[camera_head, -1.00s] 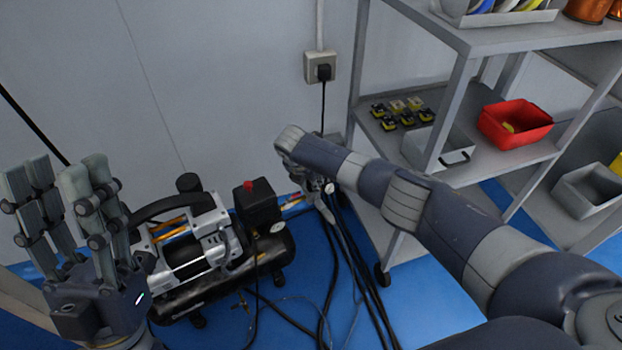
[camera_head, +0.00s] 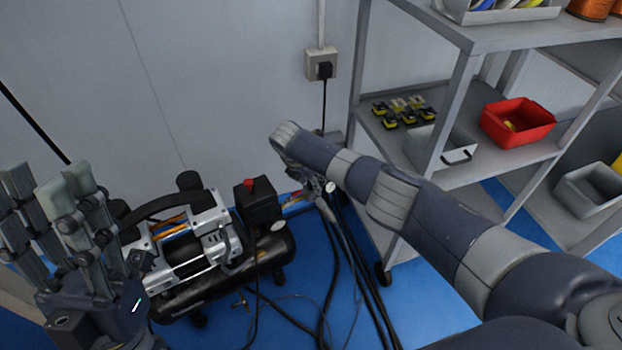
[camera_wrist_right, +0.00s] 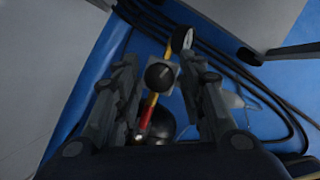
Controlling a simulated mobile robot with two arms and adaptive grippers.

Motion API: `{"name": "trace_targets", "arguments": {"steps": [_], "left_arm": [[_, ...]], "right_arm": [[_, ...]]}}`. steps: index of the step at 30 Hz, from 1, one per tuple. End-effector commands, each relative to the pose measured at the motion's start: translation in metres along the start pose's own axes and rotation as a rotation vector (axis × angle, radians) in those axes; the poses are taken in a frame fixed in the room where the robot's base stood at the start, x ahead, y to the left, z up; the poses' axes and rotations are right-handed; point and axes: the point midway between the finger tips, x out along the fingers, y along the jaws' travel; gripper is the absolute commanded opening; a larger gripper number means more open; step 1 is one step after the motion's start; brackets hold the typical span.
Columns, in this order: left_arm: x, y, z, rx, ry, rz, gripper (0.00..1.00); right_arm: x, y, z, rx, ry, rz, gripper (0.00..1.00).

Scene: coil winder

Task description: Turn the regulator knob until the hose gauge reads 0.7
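The regulator knob (camera_wrist_right: 160,76), dark and round on a grey block, sits between the fingers of my right gripper (camera_wrist_right: 163,72) in the right wrist view. Gaps show on both sides, so this gripper is open around the knob. The small round hose gauge (camera_wrist_right: 183,38) is just beyond the knob; its reading is too small to tell. In the head view my right gripper (camera_head: 316,186) is beside the compressor, largely hidden by my arm. My left gripper (camera_head: 46,182) is open and empty at the left, in front of the compressor.
The compressor (camera_head: 190,260) with a red button stands on the blue floor. Dark hoses (camera_head: 340,265) run along the floor. A grey shelf (camera_head: 480,180) at the right holds a red bin (camera_head: 517,124). A wall outlet (camera_head: 321,66) is behind.

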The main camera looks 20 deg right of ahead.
Motion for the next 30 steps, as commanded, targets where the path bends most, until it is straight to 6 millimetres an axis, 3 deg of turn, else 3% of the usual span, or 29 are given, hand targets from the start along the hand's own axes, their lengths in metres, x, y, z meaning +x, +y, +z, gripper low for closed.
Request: {"name": "trace_targets", "arguments": {"steps": [14,20,30], "left_arm": [[0.001,0.000,0.000,-0.001,0.001,-0.002,0.40],[0.001,0.000,0.000,0.000,0.001,-0.001,0.40],[0.000,0.000,0.000,0.000,0.000,0.000,0.40]], "right_arm": [[-0.007,0.001,-0.001,-0.001,0.002,0.003,0.44],[-0.029,0.001,0.000,-0.002,0.001,0.005,0.44],[-0.091,0.001,0.001,-0.001,0.000,0.004,0.44]]}}
